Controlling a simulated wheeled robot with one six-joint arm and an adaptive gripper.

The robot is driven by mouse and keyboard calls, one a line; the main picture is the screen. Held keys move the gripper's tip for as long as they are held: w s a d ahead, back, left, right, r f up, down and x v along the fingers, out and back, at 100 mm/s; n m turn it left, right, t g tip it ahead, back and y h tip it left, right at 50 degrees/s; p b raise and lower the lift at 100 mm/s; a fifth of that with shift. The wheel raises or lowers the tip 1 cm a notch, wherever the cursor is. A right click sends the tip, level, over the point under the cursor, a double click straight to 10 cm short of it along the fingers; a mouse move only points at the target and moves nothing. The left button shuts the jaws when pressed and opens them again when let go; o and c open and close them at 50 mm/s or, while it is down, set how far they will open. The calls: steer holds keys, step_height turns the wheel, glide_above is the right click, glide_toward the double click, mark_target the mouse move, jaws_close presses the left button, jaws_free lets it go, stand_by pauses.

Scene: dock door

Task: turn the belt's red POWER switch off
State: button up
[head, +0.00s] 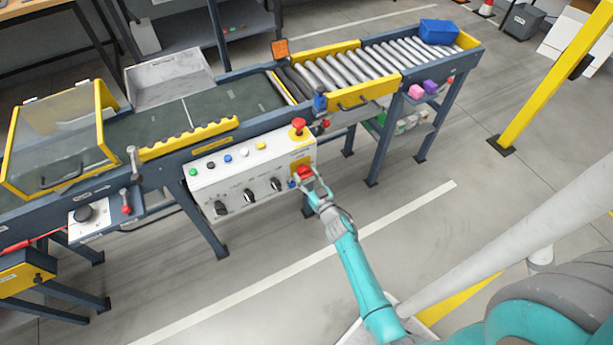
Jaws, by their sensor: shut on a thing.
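The belt's control panel (232,177) is a white box on the near side of the conveyor, with several buttons and dark knobs. At its right end the red POWER switch (304,171) sits on a yellow plate, below a red mushroom button (298,126). My gripper (306,180) is at the switch, its fingers closed around the red handle. The fingers partly cover the switch, and its exact angle and the label are too small to read.
The belt (160,121) runs to a roller section (335,68) with a blue bin (438,31) at its far end. A clear guard with a yellow frame (104,130) stands at left. A yellow post (555,75) rises at right. Floor before the panel is clear.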

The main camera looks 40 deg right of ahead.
steer(key=o, duration=1.2)
steer(key=shift+c, duration=0.2)
steer(key=shift+s, duration=0.1)
steer(key=v, duration=1.1)
steer(key=shift+s+a, duration=0.2)
steer(key=shift+s, duration=0.15)
